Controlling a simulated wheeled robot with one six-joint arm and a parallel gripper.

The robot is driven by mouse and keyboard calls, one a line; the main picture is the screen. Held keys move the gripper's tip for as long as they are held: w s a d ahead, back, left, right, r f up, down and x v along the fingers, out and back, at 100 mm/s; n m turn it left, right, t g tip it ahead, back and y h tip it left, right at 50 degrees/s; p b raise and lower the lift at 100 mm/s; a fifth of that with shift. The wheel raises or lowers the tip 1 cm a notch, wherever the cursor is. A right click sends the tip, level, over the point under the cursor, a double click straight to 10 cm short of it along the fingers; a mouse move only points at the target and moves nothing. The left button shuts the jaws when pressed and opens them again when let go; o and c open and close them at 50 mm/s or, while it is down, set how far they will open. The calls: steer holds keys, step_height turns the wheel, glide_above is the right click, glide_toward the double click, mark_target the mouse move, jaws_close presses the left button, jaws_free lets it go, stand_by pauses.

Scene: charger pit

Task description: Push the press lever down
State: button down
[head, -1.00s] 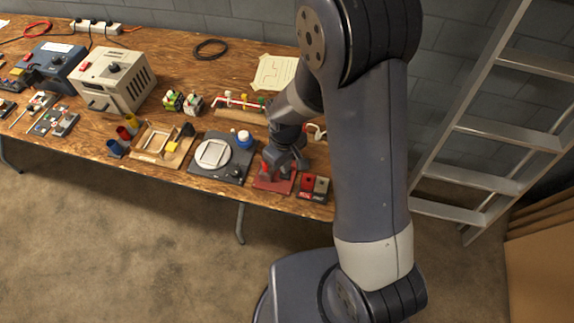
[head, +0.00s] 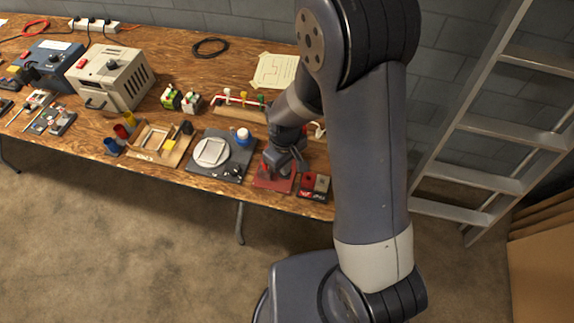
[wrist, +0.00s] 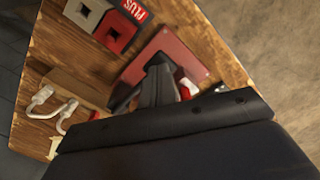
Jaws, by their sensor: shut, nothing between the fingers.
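The press has a red base plate (head: 268,182) near the front edge of the bench, and its plate also shows in the wrist view (wrist: 190,45). My gripper (head: 284,165) is shut and empty, pointing down over this plate. In the wrist view its dark fingers (wrist: 158,82) reach over the plate and cover much of the press. A small red and white part (wrist: 187,84) shows just beside the fingers. I cannot tell whether it belongs to the lever. The lever itself is mostly hidden, so its angle and any contact with the fingers cannot be told.
A red and grey two-socket block (head: 314,185) stands just right of the press. Behind is a wooden block with pegs (head: 240,112). A ladder (head: 490,130) leans at the right.

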steer(key=shift+f+b, duration=0.3)
steer(key=shift+f, duration=0.2)
steer(key=shift+f+b, duration=0.95)
steer(key=shift+f, duration=0.05)
steer(key=shift+r, duration=0.1)
steer(key=shift+r+p, duration=2.95)
steer(key=shift+r, duration=1)
